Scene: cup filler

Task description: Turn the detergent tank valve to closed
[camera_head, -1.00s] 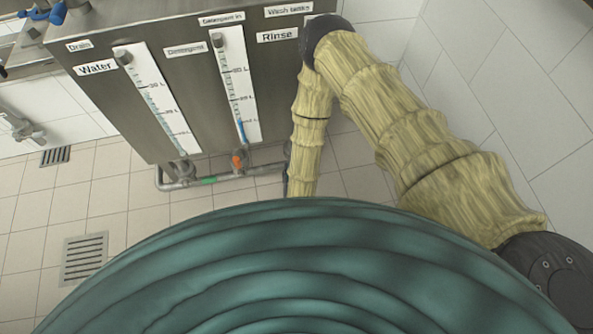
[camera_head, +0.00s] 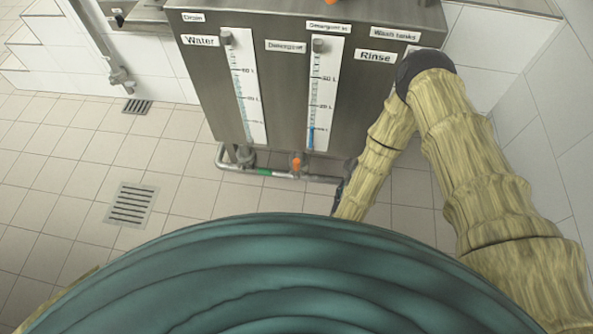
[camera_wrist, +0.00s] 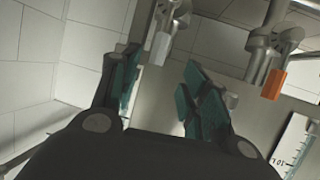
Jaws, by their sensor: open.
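The metal tank unit (camera_head: 290,110) stands against the wall. A valve with an orange handle (camera_head: 297,163) sits on the pipe below the gauge beside the "Detergent" label (camera_head: 286,46). In the wrist view the orange handle (camera_wrist: 274,84) hangs from its grey valve body, right of my gripper and apart from it. A pale-handled valve (camera_wrist: 160,48) shows just beyond the gap between my open fingers (camera_wrist: 160,70); I cannot tell whether they touch it. In the head view my gripper (camera_head: 340,188) is a small dark part, mostly hidden by my arm and body.
A horizontal pipe (camera_head: 325,179) with a green band runs low under the tank. The Water gauge (camera_head: 243,90) is left of the detergent gauge (camera_head: 323,95). A white wall closes in on the right. Tiled floor with a drain grate (camera_head: 131,204) is free at left.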

